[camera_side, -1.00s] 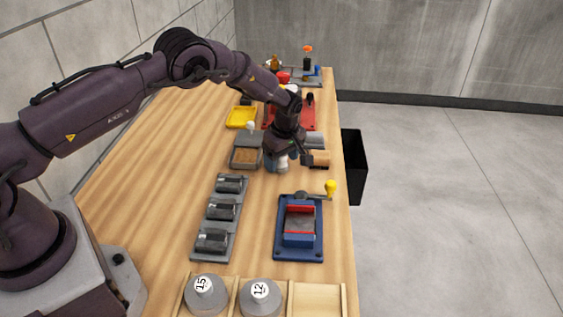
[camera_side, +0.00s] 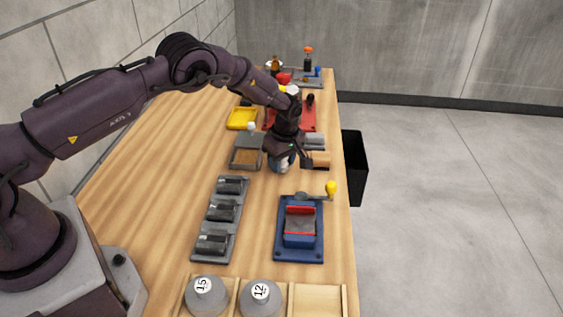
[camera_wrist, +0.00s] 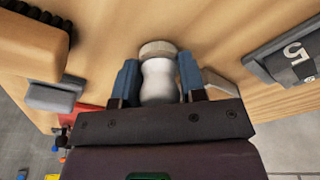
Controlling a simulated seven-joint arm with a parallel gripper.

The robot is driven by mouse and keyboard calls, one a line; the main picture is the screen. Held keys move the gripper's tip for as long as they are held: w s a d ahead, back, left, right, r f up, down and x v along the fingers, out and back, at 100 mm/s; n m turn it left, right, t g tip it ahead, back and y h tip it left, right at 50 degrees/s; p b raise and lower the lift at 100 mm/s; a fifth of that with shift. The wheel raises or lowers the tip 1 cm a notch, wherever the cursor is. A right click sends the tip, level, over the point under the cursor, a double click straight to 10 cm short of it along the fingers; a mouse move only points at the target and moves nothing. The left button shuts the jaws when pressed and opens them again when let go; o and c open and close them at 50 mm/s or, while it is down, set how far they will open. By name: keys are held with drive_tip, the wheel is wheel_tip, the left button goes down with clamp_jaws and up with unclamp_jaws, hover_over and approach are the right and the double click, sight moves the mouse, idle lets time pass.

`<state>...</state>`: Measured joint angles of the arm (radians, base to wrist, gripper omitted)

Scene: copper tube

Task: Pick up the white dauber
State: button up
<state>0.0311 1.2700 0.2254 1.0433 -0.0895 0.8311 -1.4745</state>
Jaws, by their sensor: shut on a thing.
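The white dauber (camera_wrist: 158,82) has a rounded, waisted white body and a tan end. In the wrist view it sits between the blue fingers of my gripper (camera_wrist: 159,68), which is shut on it. In the side view my gripper (camera_side: 282,158) points down over the middle of the bench, and the dauber's pale end (camera_side: 283,168) shows just below it. The fingers and wrist hide much of the dauber there. I cannot tell whether it touches the bench.
A grey tray with a brown pad (camera_side: 246,158) stands left of my gripper. A wooden block (camera_side: 318,160) is close on the right. A blue fixture (camera_side: 299,240) and a grey rack of dark cylinders (camera_side: 219,218) stand nearer. A black bin (camera_side: 353,168) is beyond the right edge.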

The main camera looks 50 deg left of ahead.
drive_tip(key=shift+r, duration=0.45)
drive_tip(key=s+d+r, duration=0.1)
drive_tip(key=s+r, duration=1)
drive_tip(key=s, duration=0.3)
drive_tip(key=shift+d+r, duration=0.3)
drive_tip(key=shift+d, duration=0.1)
drive_tip(key=shift+o, duration=0.4)
